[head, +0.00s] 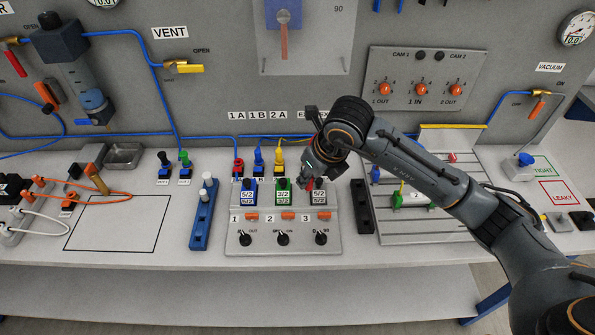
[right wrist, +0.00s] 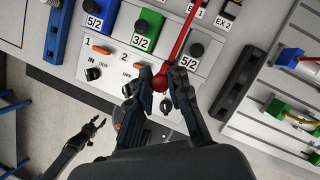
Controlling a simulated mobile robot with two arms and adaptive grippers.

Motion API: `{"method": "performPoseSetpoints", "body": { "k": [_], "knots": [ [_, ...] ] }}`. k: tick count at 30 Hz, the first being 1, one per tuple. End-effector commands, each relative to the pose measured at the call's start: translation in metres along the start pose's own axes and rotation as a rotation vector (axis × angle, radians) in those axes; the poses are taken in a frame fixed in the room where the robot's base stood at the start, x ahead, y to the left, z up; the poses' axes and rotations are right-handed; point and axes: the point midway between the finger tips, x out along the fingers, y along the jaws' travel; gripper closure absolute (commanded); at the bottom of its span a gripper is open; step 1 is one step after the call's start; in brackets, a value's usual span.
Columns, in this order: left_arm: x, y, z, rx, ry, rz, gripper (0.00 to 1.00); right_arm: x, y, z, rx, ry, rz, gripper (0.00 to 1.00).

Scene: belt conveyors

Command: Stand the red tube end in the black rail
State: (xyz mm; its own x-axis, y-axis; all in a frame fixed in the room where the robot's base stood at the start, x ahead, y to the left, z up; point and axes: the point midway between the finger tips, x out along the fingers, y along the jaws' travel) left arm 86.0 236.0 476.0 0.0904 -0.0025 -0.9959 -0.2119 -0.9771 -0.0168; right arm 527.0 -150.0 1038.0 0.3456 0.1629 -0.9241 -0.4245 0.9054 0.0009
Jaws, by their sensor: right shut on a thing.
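My right gripper (head: 312,178) is over the right part of the valve panel. In the right wrist view, the right gripper (right wrist: 165,100) is shut on the red tube end (right wrist: 160,82), a rounded red piece between its fingertips. The red tube (right wrist: 180,42) runs from it toward the top of that view. The black rail (head: 363,207) lies just right of the panel. It also shows in the right wrist view (right wrist: 236,80), to the right of the gripper and apart from it. My left gripper (right wrist: 95,125) shows low at left in the right wrist view, its fingers apart.
The valve panel (head: 270,238) carries blue, green and grey valves, orange switches and black knobs. A blue rail (head: 202,228) with white-topped pieces stands left of it. A grooved plate (head: 425,232) with coloured fittings lies to the right. The outlined rectangle at left is mostly clear.

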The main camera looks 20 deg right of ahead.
Motion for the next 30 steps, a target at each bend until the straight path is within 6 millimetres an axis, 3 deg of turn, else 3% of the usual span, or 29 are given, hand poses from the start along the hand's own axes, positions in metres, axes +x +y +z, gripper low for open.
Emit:
{"method": "performPoseSetpoints", "body": {
  "k": [30],
  "knots": [
    [0.001,0.000,0.000,0.002,0.001,0.001,0.60,-0.010,-0.056,-0.074,0.001,0.002,-0.001,1.00]
  ]
}}
